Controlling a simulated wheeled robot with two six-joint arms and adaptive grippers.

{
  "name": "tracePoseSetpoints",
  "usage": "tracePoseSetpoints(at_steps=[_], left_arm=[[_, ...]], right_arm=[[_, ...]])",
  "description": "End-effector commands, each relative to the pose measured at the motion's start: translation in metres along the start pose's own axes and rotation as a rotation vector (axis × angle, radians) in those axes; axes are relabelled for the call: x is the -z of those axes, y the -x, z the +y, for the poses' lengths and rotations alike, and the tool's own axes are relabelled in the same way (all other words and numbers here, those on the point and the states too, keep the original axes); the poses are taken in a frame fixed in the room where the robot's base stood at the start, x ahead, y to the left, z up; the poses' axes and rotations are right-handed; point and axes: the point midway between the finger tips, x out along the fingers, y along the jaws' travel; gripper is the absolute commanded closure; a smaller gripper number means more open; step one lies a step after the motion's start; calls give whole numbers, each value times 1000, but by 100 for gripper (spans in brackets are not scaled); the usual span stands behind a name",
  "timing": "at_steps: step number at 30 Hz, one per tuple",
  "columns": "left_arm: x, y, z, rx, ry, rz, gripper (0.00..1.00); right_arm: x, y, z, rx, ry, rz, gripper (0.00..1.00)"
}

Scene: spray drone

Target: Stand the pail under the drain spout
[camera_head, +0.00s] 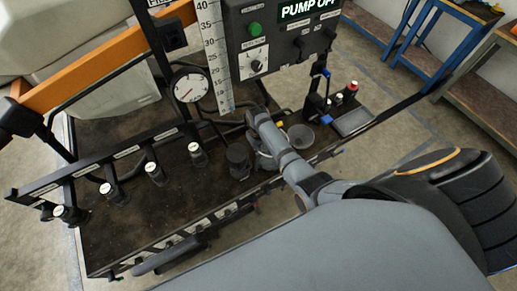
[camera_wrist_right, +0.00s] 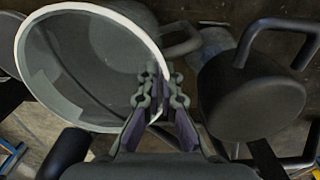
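The pail (camera_head: 301,136) is a grey, open round vessel on the dark deck, just right of my right wrist in the head view. In the right wrist view the pail (camera_wrist_right: 75,65) shows its pale rim and grey inside, and looks empty. My right gripper (camera_wrist_right: 162,95) has one finger inside the pail and one outside, close together on its rim wall. In the head view my own arm largely hides these fingers. I cannot pick out the drain spout for certain. My left gripper is not in view.
A dark can with a handle (camera_wrist_right: 250,95) stands close beside the gripper; it also shows in the head view (camera_head: 237,160). Several white-capped fittings (camera_head: 155,174) line the deck's left. A gauge (camera_head: 190,88) and pump panel (camera_head: 270,45) rise behind. A grey tray (camera_head: 353,122) lies right.

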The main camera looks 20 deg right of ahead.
Motion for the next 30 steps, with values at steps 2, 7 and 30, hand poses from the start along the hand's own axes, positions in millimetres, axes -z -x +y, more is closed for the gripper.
tracePoseSetpoints(at_steps=[2, 7, 30], left_arm=[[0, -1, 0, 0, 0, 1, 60], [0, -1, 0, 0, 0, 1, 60], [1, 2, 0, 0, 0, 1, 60]], right_arm=[[0, -1, 0, 0, 0, 0, 100], [0, -3, 0, 0, 0, -1, 85], [1, 72, 0, 0, 0, 4, 72]])
